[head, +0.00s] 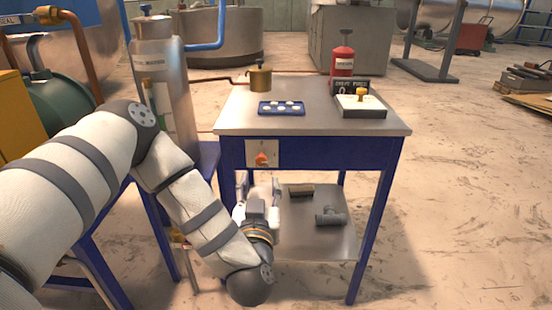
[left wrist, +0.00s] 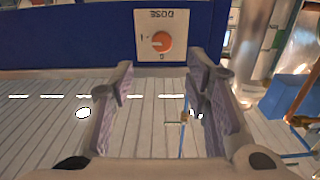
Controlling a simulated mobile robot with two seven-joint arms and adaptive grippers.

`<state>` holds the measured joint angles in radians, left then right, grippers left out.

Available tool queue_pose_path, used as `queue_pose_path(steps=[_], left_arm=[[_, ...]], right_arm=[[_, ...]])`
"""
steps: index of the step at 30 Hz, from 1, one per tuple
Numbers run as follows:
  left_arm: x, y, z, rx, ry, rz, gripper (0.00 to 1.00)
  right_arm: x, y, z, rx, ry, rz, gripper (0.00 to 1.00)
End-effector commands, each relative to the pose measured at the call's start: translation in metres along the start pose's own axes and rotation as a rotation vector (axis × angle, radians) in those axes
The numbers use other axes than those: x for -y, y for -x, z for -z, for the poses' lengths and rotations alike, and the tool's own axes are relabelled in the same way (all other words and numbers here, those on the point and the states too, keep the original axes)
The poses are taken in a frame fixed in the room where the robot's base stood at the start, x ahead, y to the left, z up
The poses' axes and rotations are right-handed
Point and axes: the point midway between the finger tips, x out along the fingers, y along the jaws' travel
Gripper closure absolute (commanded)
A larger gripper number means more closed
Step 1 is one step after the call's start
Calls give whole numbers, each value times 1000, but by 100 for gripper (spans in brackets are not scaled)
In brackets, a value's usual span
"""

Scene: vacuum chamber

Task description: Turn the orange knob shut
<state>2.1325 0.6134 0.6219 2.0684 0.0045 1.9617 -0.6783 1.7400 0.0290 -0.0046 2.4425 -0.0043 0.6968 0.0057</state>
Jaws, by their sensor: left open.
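The orange knob (head: 262,159) sits on a pale plate (head: 250,148) on the blue front of the table. In the left wrist view the knob (left wrist: 161,41) is near the top middle, on the plate (left wrist: 184,23), whose DOSE lettering appears upside down. Marks show beside and below the knob; its exact setting is hard to read. My left gripper (head: 259,188) is below the knob in the head view, fingers pointing up toward it. In the left wrist view its fingers (left wrist: 161,80) are wide apart and empty, and the knob appears beyond their tips, untouched. My right gripper is out of view.
The metal tabletop (head: 225,115) holds a brass pot (head: 260,79), a blue tray (head: 263,107), a red bottle (head: 342,65) and a white box (head: 372,112). A lower shelf (head: 300,249) carries a grey pipe fitting (head: 330,216). A steel cylinder (head: 166,75) stands left of the table.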

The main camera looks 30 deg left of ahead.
Motion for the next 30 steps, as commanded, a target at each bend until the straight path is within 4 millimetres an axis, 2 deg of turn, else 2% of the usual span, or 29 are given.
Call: queue_pose_path(steps=[6,12,16,24,26,30], left_arm=[[2,-54,-1,-2,0,5,57],[1,-96,-2,1,-1,2,57],[0,-108,-1,1,-1,-1,57],[0,-111,0,2,0,-2,57],[0,-111,0,2,0,-2,68],[0,-111,0,2,0,-2,100]], right_arm=[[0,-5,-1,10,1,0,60],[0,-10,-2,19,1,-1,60],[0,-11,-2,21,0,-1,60],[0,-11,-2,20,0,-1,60],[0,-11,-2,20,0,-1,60],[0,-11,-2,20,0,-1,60]])
